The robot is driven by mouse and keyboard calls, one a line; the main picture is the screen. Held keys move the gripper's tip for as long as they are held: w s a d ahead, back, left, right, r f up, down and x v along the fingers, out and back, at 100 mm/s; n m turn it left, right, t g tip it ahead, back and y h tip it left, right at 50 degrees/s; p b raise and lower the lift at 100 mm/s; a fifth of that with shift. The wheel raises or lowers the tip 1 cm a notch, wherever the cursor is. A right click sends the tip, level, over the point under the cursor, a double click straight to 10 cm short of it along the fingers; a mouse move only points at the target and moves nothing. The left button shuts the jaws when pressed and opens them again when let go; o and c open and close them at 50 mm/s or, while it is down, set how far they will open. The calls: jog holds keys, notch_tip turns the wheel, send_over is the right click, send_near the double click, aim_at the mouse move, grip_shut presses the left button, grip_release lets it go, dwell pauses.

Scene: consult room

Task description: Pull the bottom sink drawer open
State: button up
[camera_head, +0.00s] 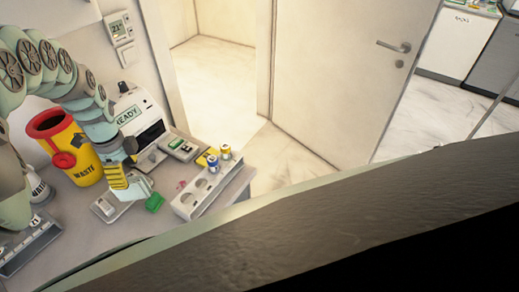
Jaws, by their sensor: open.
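No bottom sink drawer can be made out in this view. A white cabinet front (447,43) shows at the far top right beyond the door, cut off by the frame; I cannot tell whether it belongs to the sink. My arm curves in from the left, and my gripper (118,184), with yellow and black stripes, hangs over the table at the left. It is open; its fingertips are small and hard to make out. It is far from the cabinet.
The table (92,228) holds a yellow waste bin (86,167), a white device reading READY (131,113), a holder (190,204) with small vials, and a green item (155,202). A pale door (335,75) stands behind. A dark edge (400,215) crosses the foreground. Marble floor (430,110) is clear.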

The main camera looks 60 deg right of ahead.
aim_at(131, 187)
jog(key=shift+s+a+f+p, duration=0.1)
jog(key=shift+a+f+p, duration=0.1)
jog(key=shift+f+p, duration=0.4)
jog(key=shift+s+a+f+p, duration=0.15)
jog(key=shift+f+p, duration=0.1)
jog(key=shift+f, duration=0.55)
jog(key=shift+w+f, duration=0.1)
jog(key=shift+f, duration=0.75)
jog(key=shift+a+f, duration=0.15)
jog(key=shift+f, duration=0.3)
jog(key=shift+f, duration=0.25)
jog(key=c, duration=0.9)
jog(key=shift+c, duration=0.3)
jog(key=shift+r, duration=0.15)
